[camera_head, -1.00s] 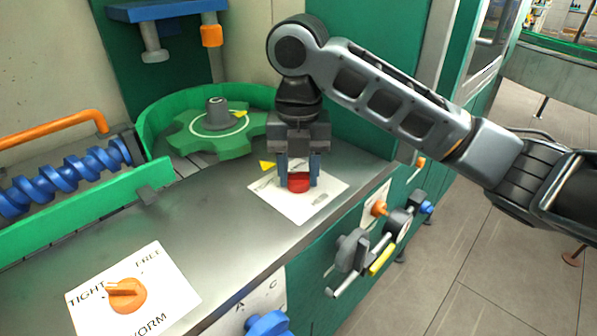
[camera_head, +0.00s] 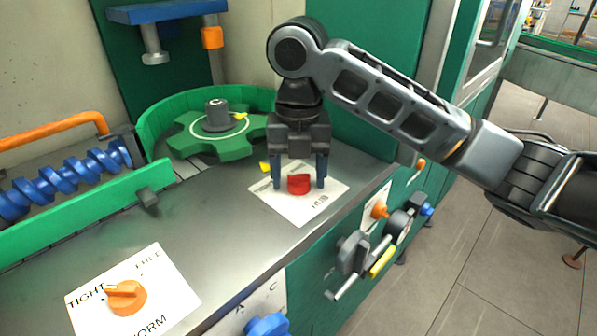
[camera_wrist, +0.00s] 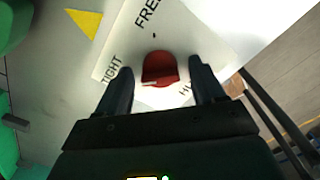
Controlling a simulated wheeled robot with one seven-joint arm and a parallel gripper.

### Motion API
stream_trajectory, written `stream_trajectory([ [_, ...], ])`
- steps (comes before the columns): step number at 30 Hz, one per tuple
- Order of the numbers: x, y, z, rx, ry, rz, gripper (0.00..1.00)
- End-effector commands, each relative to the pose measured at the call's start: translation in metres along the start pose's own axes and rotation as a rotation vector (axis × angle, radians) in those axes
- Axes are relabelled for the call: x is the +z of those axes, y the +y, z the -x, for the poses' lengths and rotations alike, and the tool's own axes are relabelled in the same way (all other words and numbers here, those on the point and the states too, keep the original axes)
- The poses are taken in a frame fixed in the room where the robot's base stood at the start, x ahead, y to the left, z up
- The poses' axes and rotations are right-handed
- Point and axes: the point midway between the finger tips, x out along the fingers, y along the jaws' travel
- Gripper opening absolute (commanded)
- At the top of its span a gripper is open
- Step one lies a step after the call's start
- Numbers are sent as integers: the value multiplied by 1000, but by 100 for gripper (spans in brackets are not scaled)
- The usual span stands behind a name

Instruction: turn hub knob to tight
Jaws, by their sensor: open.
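The red hub knob (camera_head: 299,184) sits on a white label plate (camera_head: 296,208) on the grey worktop. In the wrist view the red knob (camera_wrist: 160,69) lies between and just beyond my fingertips. A light pointer mark on it points left, below the word TIGHT (camera_wrist: 110,70); the word FREE is at the top of the plate. My gripper (camera_head: 299,184) is open, pointing down, with one finger on each side of the knob and a gap on both sides. In the wrist view my gripper (camera_wrist: 165,75) holds nothing.
An orange WORM knob (camera_head: 126,297) on its own plate is at the front left. A green star wheel (camera_head: 216,132) in a curved green guard and a blue worm screw (camera_head: 65,182) stand behind and left. Handles and knobs (camera_head: 352,252) stick out of the front panel.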

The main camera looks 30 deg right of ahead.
Motion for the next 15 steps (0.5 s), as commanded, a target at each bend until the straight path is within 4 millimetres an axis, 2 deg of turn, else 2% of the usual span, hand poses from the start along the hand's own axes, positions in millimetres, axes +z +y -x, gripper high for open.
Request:
stream_trajectory([
  [5,1,0,8,0,-2,0,68],
  [15,1,0,59,-1,-4,1,68],
])
